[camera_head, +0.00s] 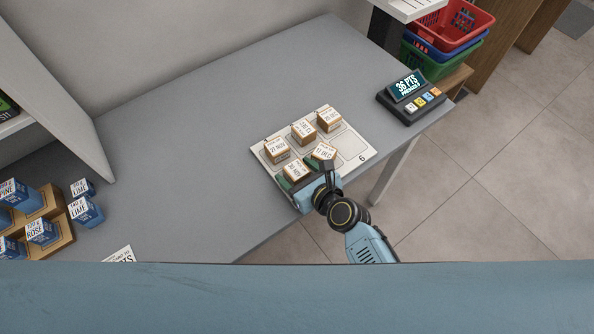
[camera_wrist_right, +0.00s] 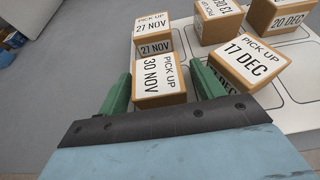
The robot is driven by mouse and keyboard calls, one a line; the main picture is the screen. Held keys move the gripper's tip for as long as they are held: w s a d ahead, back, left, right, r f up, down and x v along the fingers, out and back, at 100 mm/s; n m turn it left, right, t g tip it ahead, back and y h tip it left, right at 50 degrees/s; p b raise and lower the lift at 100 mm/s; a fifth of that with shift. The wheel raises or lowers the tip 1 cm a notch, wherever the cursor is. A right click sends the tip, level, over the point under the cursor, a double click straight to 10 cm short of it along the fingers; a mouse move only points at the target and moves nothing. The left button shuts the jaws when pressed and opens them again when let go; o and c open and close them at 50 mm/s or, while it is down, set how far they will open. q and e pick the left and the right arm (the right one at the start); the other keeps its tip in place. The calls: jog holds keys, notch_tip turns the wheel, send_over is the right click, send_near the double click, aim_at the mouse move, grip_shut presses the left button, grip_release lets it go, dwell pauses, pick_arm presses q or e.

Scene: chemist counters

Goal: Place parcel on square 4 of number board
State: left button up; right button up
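The number board (camera_head: 367,152) is a white card with two rows of squares on the grey counter; the printed 6 shows at its near right square. The 30 NOV parcel (camera_head: 296,171), a small brown box with a white label, is at the near left square. My right gripper (camera_wrist_right: 160,75) has its green fingers on either side of this parcel, and a narrow gap shows at the right finger. It is also in the wrist view (camera_wrist_right: 160,72). The square's number is hidden. My left gripper is not in view.
The 17 DEC parcel (camera_head: 323,152) stands turned, close to the right finger. Parcels 27 NOV (camera_head: 277,150), a middle one (camera_head: 303,131) and 20 DEC (camera_head: 329,119) fill the far row. Square 6 is bare. A payment terminal (camera_head: 412,97) stands right; blue boxes (camera_head: 86,211) left.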

jog(key=shift+r, duration=0.25)
jog(key=p+v, duration=0.2)
jog(key=v, duration=1)
jog(key=shift+f, duration=0.2)
jog(key=s+d+f+n+g+h, duration=0.1)
jog(key=s+d+f+n+g, duration=0.15)
jog(key=s+f+n, duration=0.35)
jog(key=s+d+f+n+g+h, duration=0.1)
jog(key=d+f+n+h, duration=0.2)
jog(key=f, duration=0.6)
jog(key=s+d+f+n+g, duration=0.25)
jog(key=s+f+n, duration=0.2)
jog(key=f, duration=0.25)
jog(key=s+d+f+n+g+h, duration=0.2)
jog(key=s+d+f+n, duration=0.3)
jog(key=s+n, duration=0.4)
jog(key=s+d+f+n+g+h, duration=0.1)
jog(key=s+d+f+n, duration=0.4)
jog(key=s+n, duration=0.4)
jog(key=shift+s+d+f+g+h, duration=0.3)
jog(key=shift+s+f+g+h, duration=0.1)
jog(key=shift+f, duration=0.4)
